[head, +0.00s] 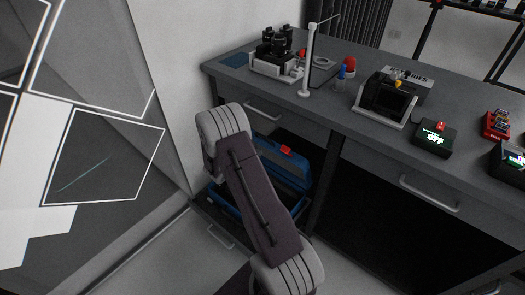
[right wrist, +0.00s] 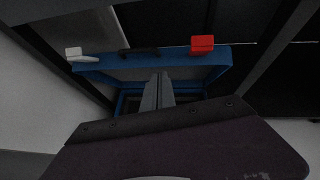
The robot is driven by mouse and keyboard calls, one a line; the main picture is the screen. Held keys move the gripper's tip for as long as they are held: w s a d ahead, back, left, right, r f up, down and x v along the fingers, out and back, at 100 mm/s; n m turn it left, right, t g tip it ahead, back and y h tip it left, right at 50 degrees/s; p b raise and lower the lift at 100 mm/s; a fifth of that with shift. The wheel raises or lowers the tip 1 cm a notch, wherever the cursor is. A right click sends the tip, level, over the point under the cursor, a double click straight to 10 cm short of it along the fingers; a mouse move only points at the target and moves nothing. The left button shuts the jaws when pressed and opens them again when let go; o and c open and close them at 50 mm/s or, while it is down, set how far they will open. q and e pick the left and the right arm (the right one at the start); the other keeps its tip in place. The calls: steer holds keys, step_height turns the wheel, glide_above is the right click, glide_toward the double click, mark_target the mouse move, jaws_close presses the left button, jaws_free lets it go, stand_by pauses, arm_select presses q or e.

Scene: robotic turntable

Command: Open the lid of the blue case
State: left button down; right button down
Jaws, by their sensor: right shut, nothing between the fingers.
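The blue case (head: 290,172) lies in the low open compartment under the desk, partly hidden behind my right arm in the head view. Its lid looks raised at an angle, with a red latch (head: 287,150) at its upper edge. In the right wrist view the blue lid edge (right wrist: 215,59) runs across the top, with the red latch (right wrist: 202,44), a dark handle (right wrist: 138,52) and a white latch (right wrist: 74,53). My right gripper (right wrist: 158,80) is shut and empty, its tips in front of the lid's grey face; contact is unclear. My left gripper is out of view.
The desk (head: 245,92) stands above the case, with several devices and a thin white post (head: 308,60) on it. A drawer handle (head: 262,113) is above the compartment. A white wall is on the left. Dark cabinet space lies to the right.

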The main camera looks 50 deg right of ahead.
steer(key=a+f+m+g+h+p, duration=0.2)
steer(key=a+f+m+p, duration=0.15)
steer(key=a+f, duration=0.2)
steer(key=w+d+f+n+b, duration=0.1)
steer(key=d+f+b, duration=0.1)
steer(key=d, duration=1)
steer(key=shift+d+b, duration=0.4)
steer(key=shift+b, duration=0.25)
steer(key=shift+w, duration=0.1)
